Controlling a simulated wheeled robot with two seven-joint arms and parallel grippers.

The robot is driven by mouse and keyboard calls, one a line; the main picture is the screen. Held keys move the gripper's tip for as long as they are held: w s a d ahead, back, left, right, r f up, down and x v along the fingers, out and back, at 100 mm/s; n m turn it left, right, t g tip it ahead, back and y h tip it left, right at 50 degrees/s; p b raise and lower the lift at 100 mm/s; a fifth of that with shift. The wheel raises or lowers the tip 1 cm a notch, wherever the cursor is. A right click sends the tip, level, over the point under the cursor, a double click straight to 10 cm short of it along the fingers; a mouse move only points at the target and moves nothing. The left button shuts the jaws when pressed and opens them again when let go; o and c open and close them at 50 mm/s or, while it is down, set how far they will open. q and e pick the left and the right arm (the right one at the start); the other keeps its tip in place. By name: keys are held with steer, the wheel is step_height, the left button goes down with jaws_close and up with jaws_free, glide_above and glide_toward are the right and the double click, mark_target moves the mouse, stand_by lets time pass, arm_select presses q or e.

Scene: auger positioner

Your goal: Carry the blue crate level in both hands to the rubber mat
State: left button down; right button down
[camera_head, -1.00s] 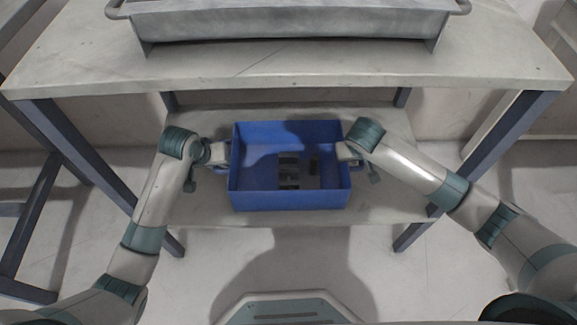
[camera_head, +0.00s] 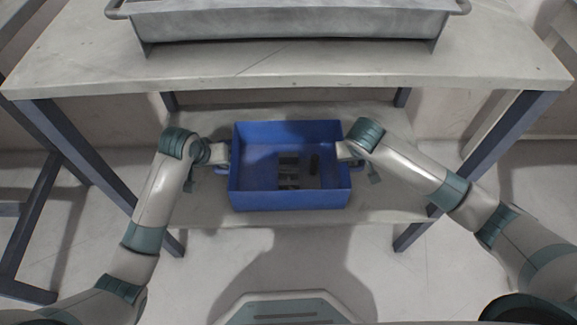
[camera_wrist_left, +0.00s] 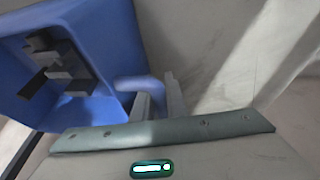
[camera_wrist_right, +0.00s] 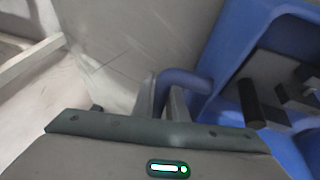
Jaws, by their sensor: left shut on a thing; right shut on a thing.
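My left gripper (camera_head: 226,160) is shut on the crate's left handle; in the left wrist view the fingers (camera_wrist_left: 158,105) close on the blue handle (camera_wrist_left: 138,84). My right gripper (camera_head: 346,152) is shut on the right handle; the right wrist view shows its fingers (camera_wrist_right: 170,100) around the blue handle (camera_wrist_right: 186,80). I cannot make out the rubber mat in any view.
The table top (camera_head: 300,72) overhangs behind the crate and carries a grey metal trough (camera_head: 290,25). The lower shelf (camera_head: 390,205) spreads around the crate. Blue table legs (camera_head: 85,150) stand at left and right (camera_head: 480,165). The floor in front is clear.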

stand_by(0.4)
